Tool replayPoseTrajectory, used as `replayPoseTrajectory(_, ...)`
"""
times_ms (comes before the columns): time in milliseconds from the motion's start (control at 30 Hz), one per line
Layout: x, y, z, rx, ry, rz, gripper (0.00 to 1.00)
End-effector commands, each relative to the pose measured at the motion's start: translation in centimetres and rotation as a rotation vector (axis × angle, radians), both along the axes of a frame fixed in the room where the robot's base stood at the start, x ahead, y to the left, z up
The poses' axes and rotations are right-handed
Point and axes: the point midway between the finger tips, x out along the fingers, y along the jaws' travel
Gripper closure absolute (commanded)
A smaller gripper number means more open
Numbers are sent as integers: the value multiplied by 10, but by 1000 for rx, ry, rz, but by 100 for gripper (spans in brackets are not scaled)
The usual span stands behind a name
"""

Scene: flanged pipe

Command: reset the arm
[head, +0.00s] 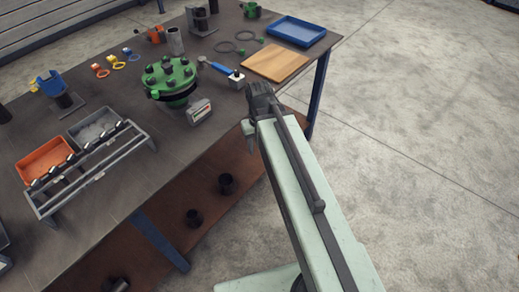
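My arm reaches up from the bottom right of the head view, beside the workbench's right front edge. Its pale green link ends in a dark joint near the wooden board. My gripper (250,142) shows only as a small grey tip just left of this link, over the bench's edge. The rest of it is hidden, so I cannot tell whether it is open or shut. It appears apart from the objects on the bench. The green flanged pipe part (170,78) with dark bolts stands on the dark workbench (140,170), left of my arm.
A wooden board (275,63), a blue tray (297,31) and a blue-handled tool (217,68) lie near the arm's end. A rack (92,172) with orange and grey bins stands at left. Dark cups (226,183) sit on the lower shelf. The floor at right is clear.

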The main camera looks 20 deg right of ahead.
Motion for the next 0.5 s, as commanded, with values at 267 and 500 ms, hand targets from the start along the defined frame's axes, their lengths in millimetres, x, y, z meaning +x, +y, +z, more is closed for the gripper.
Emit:
replayPoseTrajectory(267,0,0,7,0,0,-1,57)
replayPoseTrajectory(500,-9,-2,71,0,0,-42,57)
